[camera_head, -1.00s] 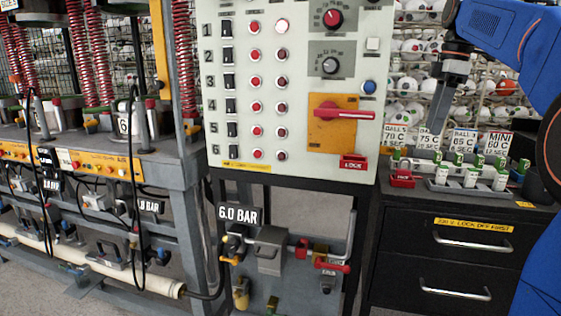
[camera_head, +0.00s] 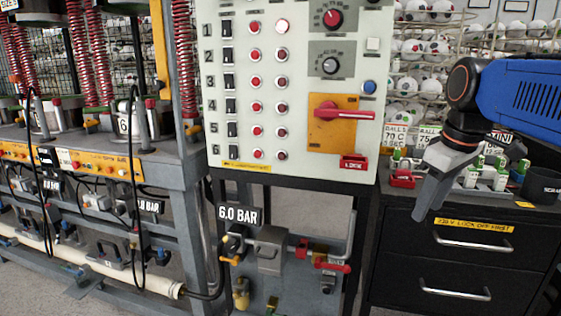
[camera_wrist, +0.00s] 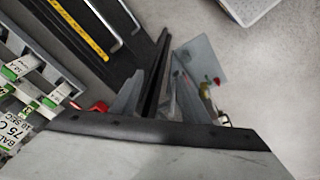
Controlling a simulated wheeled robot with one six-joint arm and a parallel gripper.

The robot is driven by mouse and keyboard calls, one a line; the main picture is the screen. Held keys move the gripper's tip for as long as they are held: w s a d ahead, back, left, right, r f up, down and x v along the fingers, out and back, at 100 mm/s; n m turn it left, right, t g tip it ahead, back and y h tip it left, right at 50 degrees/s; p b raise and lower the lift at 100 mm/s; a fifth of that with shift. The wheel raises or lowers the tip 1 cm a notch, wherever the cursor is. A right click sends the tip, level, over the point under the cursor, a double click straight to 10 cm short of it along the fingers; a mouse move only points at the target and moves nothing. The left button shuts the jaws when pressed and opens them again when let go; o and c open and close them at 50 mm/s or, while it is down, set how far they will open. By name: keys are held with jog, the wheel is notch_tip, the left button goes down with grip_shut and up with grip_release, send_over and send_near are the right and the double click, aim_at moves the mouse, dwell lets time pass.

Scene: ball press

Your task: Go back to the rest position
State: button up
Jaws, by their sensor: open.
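My gripper (camera_head: 424,208) points down in front of the black drawer cabinet (camera_head: 400,265), at the right of the head view. Its grey fingers hang before the cabinet's upper left part. In the wrist view my gripper (camera_wrist: 158,100) has its two fingers apart, with nothing between them. My blue arm comes in from the right edge of the head view.
A control panel (camera_head: 235,140) with a red-handled switch (camera_head: 343,114) stands left of my gripper. A red padlock (camera_head: 402,179) and a tray of small green-and-white items (camera_head: 488,181) lie on the cabinet top. Wire racks of balls (camera_head: 420,80) stand behind. Floor is free beside the cabinet.

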jog(key=s+a+f+m+t, duration=0.1)
jog(key=s+f+m, duration=0.2)
jog(key=s+f, duration=0.4)
jog(key=s+a+f+m+t, duration=0.1)
jog(key=s+f+m, duration=0.2)
jog(key=s+f, duration=0.4)
notch_tip(320, 180, down, 6)
jog(key=shift+a+r, duration=0.25)
jog(key=shift+a, duration=0.1)
